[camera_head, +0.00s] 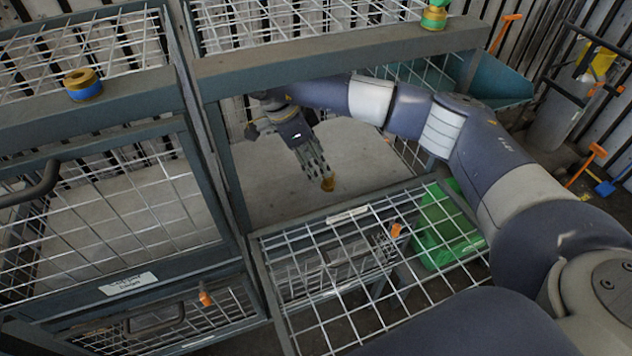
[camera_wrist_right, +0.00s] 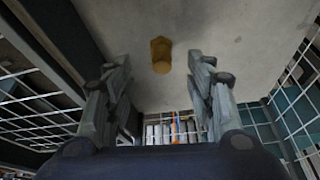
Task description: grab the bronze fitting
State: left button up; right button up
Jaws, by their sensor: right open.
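The bronze fitting (camera_head: 328,183) is a small brownish-gold piece on the grey shelf floor inside the open cage compartment. It also shows in the right wrist view (camera_wrist_right: 161,55), near the top middle, ahead of and between my fingers. My right gripper (camera_head: 318,168) reaches into the compartment with its fingertips close to the fitting. In the wrist view the two fingers (camera_wrist_right: 160,75) stand wide apart with nothing between them. Whether a fingertip touches the fitting cannot be told. My left gripper is not in view.
A dark frame post (camera_head: 225,165) and an upper beam (camera_head: 330,58) border the compartment opening. A mesh door (camera_head: 340,255) lies folded down in front. A green container (camera_head: 440,225) sits below the mesh. Bare shelf floor surrounds the fitting.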

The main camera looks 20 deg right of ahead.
aim_at(329, 180)
jog(key=p+x, duration=0.1)
jog(key=x, duration=0.2)
jog(key=p+x, duration=0.1)
jog(key=x, duration=0.2)
jog(key=shift+d+p, duration=0.3)
jog(key=shift+d, duration=0.15)
jog(key=shift+d+f, duration=0.2)
jog(key=shift+f, duration=0.4)
jog(key=c, duration=1.2)
jog(key=shift+r, duration=0.2)
